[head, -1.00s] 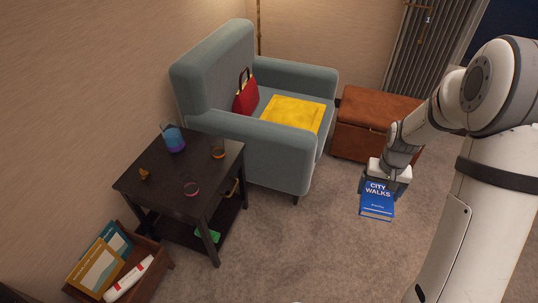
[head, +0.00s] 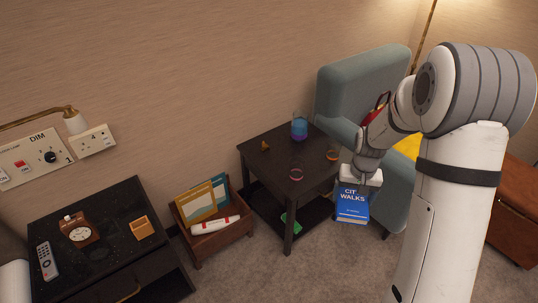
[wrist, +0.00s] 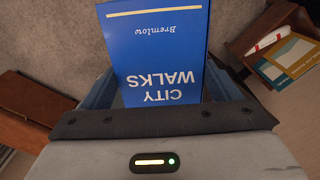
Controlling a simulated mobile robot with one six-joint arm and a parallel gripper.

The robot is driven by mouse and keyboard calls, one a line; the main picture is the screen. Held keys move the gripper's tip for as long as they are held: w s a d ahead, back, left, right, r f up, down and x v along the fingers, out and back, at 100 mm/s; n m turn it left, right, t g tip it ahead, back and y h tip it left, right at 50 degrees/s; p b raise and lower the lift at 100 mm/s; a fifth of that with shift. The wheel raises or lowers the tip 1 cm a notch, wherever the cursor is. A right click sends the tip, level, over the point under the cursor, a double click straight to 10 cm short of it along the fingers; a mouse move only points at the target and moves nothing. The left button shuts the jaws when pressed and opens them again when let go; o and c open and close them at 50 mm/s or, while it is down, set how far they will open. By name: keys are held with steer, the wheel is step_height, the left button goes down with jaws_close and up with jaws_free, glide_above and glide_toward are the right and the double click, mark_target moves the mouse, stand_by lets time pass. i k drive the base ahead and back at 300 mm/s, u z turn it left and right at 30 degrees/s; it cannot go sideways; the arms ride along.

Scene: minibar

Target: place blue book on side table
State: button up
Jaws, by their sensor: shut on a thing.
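The blue book (head: 352,204), titled "City Walks", hangs from my gripper (head: 358,182) in the head view, in front of the armchair and just right of the side table. My gripper is shut on it. In the wrist view the blue book (wrist: 155,60) fills the space past the gripper (wrist: 155,95), its title upside down. The dark side table (head: 270,150) stands left of the book. On its top are a blue and purple glass, a small orange-brown object, a pink ring and an orange ring.
A wooden crate (head: 200,253) with books and a white roll stands left of the table. The grey-blue armchair (head: 350,85) stands behind the book. A green item (head: 287,219) lies on the table's lower shelf.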

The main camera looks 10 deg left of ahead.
mark_target(309, 160)
steer(key=u, duration=0.55)
steer(key=i, duration=1.55)
